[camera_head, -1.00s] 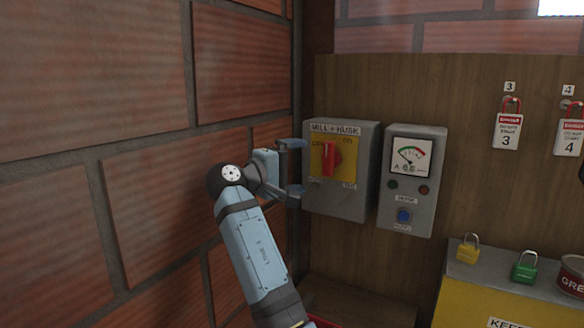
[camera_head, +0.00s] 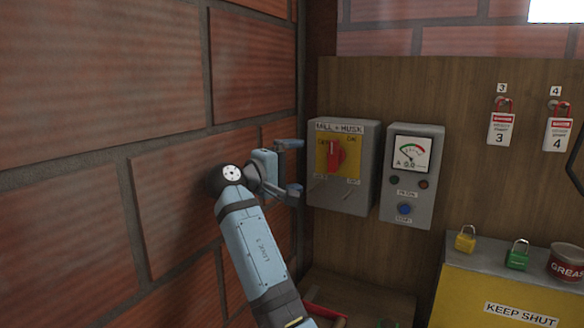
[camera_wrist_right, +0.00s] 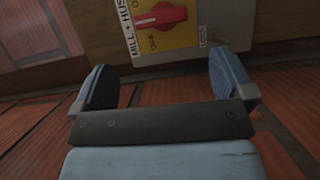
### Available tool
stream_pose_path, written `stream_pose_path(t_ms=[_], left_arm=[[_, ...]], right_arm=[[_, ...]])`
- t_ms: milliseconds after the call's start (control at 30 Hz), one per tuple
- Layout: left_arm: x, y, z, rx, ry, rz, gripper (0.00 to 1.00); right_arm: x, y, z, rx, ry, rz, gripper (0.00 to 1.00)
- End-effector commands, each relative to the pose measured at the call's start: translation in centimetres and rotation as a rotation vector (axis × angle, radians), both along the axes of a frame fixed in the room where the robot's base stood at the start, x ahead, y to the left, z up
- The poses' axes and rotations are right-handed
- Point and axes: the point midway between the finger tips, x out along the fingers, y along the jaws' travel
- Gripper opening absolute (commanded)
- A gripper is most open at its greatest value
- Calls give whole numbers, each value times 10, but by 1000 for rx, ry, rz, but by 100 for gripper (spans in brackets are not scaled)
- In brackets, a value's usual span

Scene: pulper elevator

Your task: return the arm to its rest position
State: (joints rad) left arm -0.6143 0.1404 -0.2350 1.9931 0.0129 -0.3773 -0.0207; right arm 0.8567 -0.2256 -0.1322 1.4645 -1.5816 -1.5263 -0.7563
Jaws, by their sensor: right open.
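My right gripper (camera_head: 291,168) is open and empty in the head view, just left of the grey MILL + HUSK switch box (camera_head: 342,195). Its blue fingers stand apart, and nothing is between them. The red rotary switch (camera_head: 336,154) sits on the box's yellow plate. In the right wrist view the open fingers of my right gripper (camera_wrist_right: 165,85) frame the lower part of the view, with the red switch (camera_wrist_right: 160,16) beyond them at the top. Whether a finger touches the box's edge is unclear. My left gripper is not in view.
A grey meter box (camera_head: 410,178) hangs right of the switch box. A brick wall (camera_head: 90,180) runs close along the left. A yellow cabinet (camera_head: 490,285) at the lower right carries a yellow padlock (camera_head: 465,240), a green padlock (camera_head: 518,256) and a grease tin (camera_head: 566,262).

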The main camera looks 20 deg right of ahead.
Motion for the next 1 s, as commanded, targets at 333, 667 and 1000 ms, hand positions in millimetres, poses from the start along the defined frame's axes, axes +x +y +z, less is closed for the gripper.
stream_pose_path(t_ms=[333,667,1000], left_arm=[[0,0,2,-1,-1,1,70],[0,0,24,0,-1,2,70],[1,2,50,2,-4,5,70]], right_arm=[[1,-1,-7,3,4,13,100],[4,-9,-172,150,42,350,100],[-92,19,-366,580,-13,729,100]])
